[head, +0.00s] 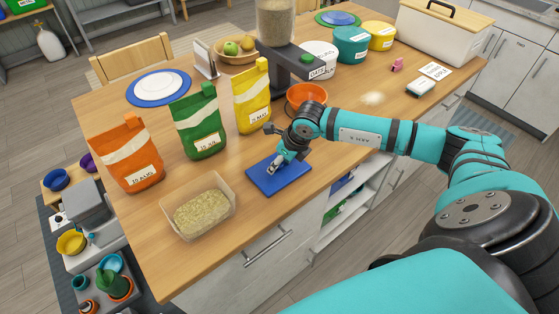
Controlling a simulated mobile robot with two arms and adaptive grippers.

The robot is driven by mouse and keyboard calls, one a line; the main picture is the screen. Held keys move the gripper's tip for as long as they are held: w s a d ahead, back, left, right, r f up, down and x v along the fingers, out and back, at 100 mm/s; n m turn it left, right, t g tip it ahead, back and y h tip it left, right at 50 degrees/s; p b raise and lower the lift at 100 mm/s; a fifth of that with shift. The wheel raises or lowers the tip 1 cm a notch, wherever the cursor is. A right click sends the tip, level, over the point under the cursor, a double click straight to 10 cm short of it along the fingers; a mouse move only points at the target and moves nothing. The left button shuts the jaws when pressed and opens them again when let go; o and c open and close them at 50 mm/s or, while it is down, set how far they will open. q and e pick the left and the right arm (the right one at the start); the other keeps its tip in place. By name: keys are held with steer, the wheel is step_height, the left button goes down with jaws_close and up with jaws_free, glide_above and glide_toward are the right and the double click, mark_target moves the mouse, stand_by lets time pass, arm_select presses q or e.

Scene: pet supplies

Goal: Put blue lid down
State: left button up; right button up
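The blue lid (291,183) is a flat blue rectangle near the front edge of the wooden table, right of the clear container of grain. It looks flat and level; whether it rests on the tabletop or hangs just above it cannot be told. My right gripper (273,168) points down over the lid's middle, with its fingertips at or just above the lid's top. The fingers are small in view, so whether they grip the lid cannot be told. My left gripper is not in view.
The clear open container (198,224) of grain stands left of the lid. An orange bag (127,168), a green bag (198,137) and a yellow bag (253,110) stand behind. An orange bowl (308,92) sits under the dispenser (276,22).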

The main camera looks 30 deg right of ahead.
steer(key=shift+s+d+r+b, duration=0.1)
steer(key=shift+r+b, duration=0.25)
steer(key=shift+r, duration=0.15)
steer(key=b+v, duration=0.2)
steer(key=v, duration=0.9)
steer(key=shift+b, duration=0.3)
steer(key=shift+s, duration=0.1)
